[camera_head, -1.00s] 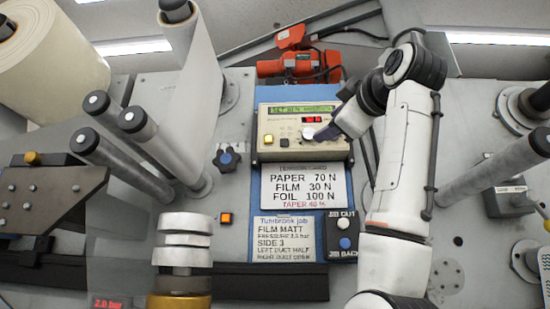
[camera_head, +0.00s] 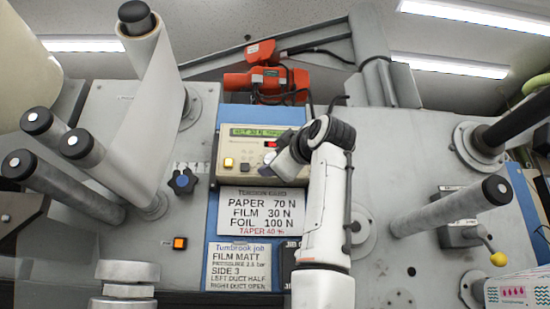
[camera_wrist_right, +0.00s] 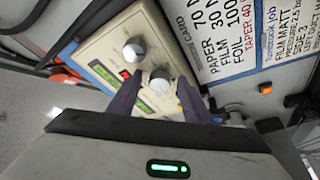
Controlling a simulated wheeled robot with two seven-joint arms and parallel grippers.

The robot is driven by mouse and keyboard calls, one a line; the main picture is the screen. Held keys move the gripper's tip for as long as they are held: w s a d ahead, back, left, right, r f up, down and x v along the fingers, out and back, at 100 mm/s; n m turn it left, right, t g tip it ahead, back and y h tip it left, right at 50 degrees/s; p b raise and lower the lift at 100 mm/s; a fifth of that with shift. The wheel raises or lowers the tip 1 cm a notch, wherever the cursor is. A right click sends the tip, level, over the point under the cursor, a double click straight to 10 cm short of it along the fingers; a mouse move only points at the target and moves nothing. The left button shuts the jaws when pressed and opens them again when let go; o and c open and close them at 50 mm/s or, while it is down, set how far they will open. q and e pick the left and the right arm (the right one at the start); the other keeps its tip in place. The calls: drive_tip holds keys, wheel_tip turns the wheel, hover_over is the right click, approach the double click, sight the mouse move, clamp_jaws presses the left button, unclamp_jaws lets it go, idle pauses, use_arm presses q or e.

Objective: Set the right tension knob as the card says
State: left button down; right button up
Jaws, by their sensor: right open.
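The control panel (camera_head: 237,165) has a green display (camera_head: 256,132) that seems to begin with SET; its digits are hard to read. The tension card (camera_head: 262,212) below reads paper 70 N, film 30 N, foil 100 N, taper 40 %. In the right wrist view, the right knob (camera_wrist_right: 134,50) lies beyond the fingers, and the other knob (camera_wrist_right: 160,78) shows between them. My right gripper (camera_wrist_right: 160,92) is open in front of the panel; whether it touches a knob is unclear. In the head view it (camera_head: 286,156) covers the panel's right side. My left gripper is out of view.
A job card (camera_head: 238,266) below reads film matt, side 3. A dark star knob (camera_head: 183,181) and an orange button (camera_head: 179,243) are left of the cards. Rollers (camera_head: 455,205) stick out on both sides. An orange device (camera_head: 265,84) is above the panel.

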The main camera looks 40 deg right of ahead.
drive_tip(key=c, duration=1)
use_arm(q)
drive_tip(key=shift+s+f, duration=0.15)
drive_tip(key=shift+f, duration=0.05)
use_arm(e)
drive_tip(key=shift+c, duration=0.3)
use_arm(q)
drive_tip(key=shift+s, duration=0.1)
